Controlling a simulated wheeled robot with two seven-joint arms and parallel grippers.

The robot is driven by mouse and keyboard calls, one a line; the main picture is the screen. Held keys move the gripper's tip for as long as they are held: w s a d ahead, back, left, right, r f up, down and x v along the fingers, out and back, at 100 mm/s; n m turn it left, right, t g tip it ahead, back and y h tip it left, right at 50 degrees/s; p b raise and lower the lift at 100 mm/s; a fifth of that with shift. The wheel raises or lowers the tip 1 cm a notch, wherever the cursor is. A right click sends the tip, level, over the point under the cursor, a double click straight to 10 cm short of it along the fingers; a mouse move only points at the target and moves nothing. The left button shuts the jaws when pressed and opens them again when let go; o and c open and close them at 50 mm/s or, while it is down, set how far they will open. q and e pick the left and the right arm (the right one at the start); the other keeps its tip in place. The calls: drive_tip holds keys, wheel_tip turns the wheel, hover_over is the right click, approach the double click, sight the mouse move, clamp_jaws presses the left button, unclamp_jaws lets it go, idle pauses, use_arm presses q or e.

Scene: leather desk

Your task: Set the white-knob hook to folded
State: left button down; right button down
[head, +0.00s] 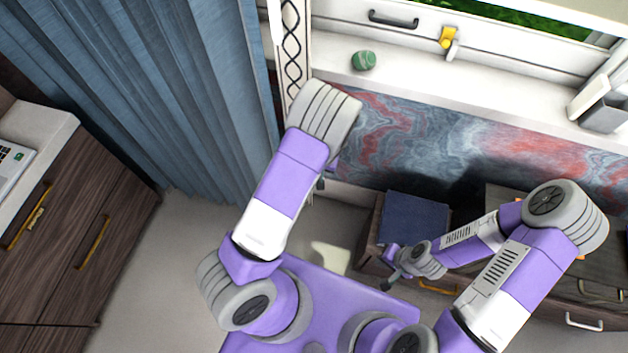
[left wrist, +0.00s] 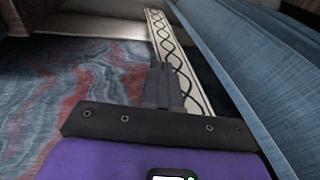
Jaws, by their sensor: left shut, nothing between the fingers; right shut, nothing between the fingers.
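A yellow fitting with a pale whitish knob (head: 448,42) is on the window frame above the sill in the head view; it may be the white-knob hook. It is small, and I cannot tell its exact position. My left gripper is mostly hidden behind its own arm in the head view. In the left wrist view its fingers (left wrist: 163,86) are shut and empty, in front of the patterned strip and the marbled wall. My right gripper (head: 388,285) is shut and empty, low in front of the dark cabinet, far from the fitting.
A green striped stone-like object (head: 364,61) lies on the white sill (head: 400,75). A blue curtain (head: 150,90) hangs at left, beside a patterned strip (head: 294,50). A blue book-like item (head: 413,218) lies on the cabinet. A grey-white box (head: 604,112) stands at the sill's right end.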

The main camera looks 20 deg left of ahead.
use_arm(q)
drive_tip(key=s, duration=0.1)
drive_tip(key=s+d, duration=0.1)
drive_tip(key=s, duration=0.3)
drive_tip(key=shift+s+d+p, duration=0.25)
drive_tip(key=shift+d+p, duration=0.15)
drive_tip(key=s+d+h+p, duration=0.1)
drive_tip(key=s+d+h, duration=0.2)
drive_tip(key=s, duration=0.3)
drive_tip(key=s+d+n+h+p, duration=0.1)
drive_tip(key=s+d+h+p, duration=0.1)
drive_tip(key=s, duration=0.5)
drive_tip(key=d+h, duration=0.1)
drive_tip(key=d, duration=0.1)
drive_tip(key=shift+s+d+g+h, duration=0.2)
drive_tip(key=shift+d+g+h, duration=0.1)
drive_tip(key=shift+d, duration=0.1)
